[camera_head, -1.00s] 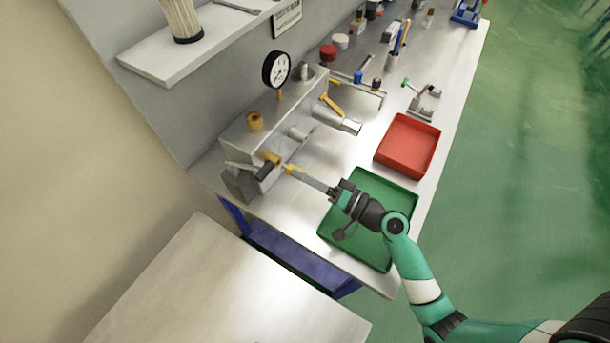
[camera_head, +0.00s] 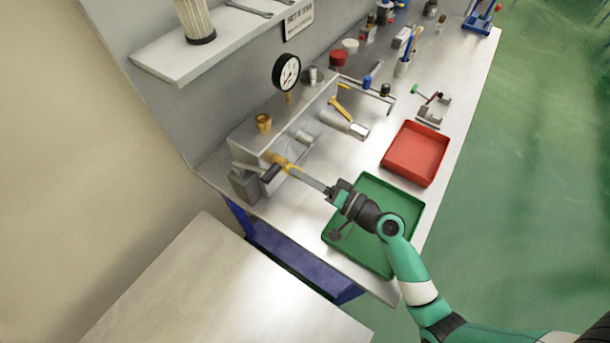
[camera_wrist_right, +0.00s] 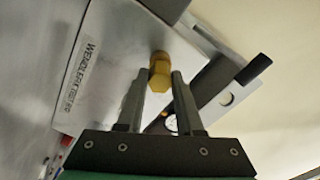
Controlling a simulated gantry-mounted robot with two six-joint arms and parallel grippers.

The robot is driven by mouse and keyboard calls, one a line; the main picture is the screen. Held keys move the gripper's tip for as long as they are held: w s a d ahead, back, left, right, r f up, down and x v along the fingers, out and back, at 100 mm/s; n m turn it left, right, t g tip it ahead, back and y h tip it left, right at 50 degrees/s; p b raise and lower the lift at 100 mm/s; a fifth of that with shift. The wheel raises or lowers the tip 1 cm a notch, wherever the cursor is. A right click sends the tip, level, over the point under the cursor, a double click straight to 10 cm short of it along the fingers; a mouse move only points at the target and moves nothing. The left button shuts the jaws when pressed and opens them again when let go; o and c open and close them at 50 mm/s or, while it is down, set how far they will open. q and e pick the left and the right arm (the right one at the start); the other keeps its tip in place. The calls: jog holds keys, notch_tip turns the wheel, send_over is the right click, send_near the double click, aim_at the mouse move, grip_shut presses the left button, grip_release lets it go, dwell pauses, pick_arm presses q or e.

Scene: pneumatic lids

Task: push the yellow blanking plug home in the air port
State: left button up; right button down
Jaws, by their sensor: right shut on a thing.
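My right gripper (camera_head: 294,169) reaches from the right to the near face of the grey metal block (camera_head: 255,142). It is shut on the yellow plug (camera_head: 289,167), which sits at the fingertips against or very close to the brass-coloured air port (camera_head: 278,158). In the right wrist view the plug (camera_wrist_right: 157,81) shows between the two fingertips (camera_wrist_right: 159,78), in line with the hexagonal brass port (camera_wrist_right: 160,62) at the block face. I cannot tell how deep the plug sits. My left gripper is not in view.
A black-handled lever (camera_head: 270,173) is close beside the port. A brass fitting (camera_head: 263,122) and gauge (camera_head: 286,71) stand above the block. A green tray (camera_head: 409,203) lies under my right arm, with a red tray (camera_head: 440,152) beyond.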

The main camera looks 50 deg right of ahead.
jog(key=shift+w, duration=0.2)
jog(key=shift+c, duration=2.4)
grip_release()
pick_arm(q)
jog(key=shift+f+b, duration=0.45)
pick_arm(e)
jog(key=s+d, duration=0.1)
jog(key=s, duration=0.6)
